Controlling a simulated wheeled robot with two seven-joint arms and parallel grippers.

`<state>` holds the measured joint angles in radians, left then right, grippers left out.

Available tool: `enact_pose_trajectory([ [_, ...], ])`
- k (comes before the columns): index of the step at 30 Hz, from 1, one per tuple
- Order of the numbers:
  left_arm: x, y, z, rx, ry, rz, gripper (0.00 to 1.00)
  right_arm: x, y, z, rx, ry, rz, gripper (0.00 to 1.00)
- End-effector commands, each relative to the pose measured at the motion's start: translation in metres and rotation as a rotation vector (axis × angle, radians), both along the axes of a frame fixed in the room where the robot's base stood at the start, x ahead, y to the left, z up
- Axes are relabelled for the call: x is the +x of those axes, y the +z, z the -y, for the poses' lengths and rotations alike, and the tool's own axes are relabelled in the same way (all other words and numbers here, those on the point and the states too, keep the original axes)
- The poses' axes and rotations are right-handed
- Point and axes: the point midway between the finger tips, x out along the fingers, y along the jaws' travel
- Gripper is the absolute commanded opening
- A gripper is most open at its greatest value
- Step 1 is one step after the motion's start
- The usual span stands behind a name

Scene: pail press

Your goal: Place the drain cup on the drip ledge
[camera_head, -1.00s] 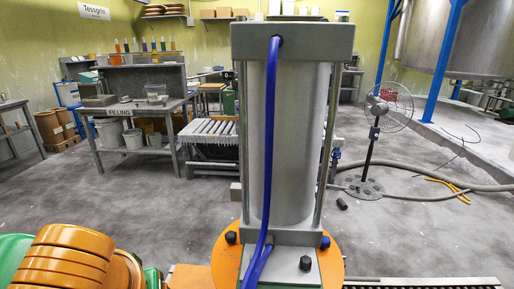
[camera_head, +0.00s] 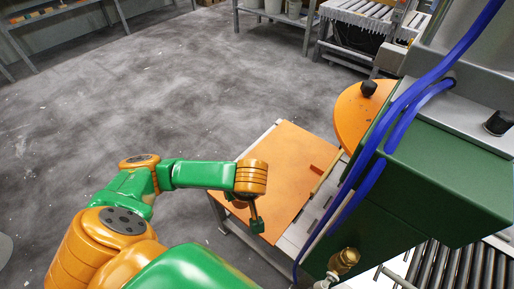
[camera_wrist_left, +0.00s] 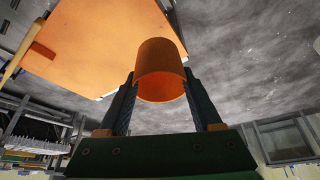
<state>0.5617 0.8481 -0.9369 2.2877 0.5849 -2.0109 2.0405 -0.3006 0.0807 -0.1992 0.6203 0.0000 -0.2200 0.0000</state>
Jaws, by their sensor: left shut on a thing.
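The drain cup (camera_wrist_left: 161,68), an orange round cup, is held between the two dark fingers of my left gripper (camera_wrist_left: 160,78) in the wrist view. The fingers press on its opposite sides, and its opening faces the camera. In the head view my left gripper (camera_head: 257,224) hangs over the near part of an orange-topped table, and the cup is mostly hidden by my arm there. I cannot make out which surface is the drip ledge. My right gripper is not in view.
The orange table top (camera_head: 283,165) carries a small red-orange block (camera_head: 317,168) at its right. The green press housing (camera_head: 440,178) with blue hoses (camera_head: 365,183) stands right of it. A brass valve (camera_head: 344,261) and rollers (camera_head: 463,268) are lower right. Floor on the left is clear.

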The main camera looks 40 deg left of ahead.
Motion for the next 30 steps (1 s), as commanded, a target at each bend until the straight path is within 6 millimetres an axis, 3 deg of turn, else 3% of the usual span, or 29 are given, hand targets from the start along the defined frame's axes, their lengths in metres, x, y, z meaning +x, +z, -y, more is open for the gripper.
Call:
enact_pose_trajectory([
  [1,-0.009,-0.018,-0.006,-0.002,0.03,-0.01,0.13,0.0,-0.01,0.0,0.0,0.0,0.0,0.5],
  [5,-0.019,-0.031,-0.017,-0.003,0.076,-0.005,0.13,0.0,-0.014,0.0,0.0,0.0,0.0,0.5],
  [17,-0.022,-0.035,-0.023,-0.002,0.094,-0.001,0.13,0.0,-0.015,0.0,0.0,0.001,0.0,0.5],
  [20,-0.008,-0.047,-0.023,-0.002,0.096,0.003,0.13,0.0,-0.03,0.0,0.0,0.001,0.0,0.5],
  [23,0.024,-0.068,-0.025,-0.004,0.099,0.005,0.13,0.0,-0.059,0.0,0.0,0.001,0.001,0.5],
  [27,0.071,-0.083,-0.028,-0.003,0.096,0.001,0.13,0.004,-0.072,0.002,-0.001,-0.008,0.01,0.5],
  [30,0.09,-0.109,-0.028,-0.003,0.094,0.0,0.13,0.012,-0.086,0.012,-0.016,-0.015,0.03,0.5],
])
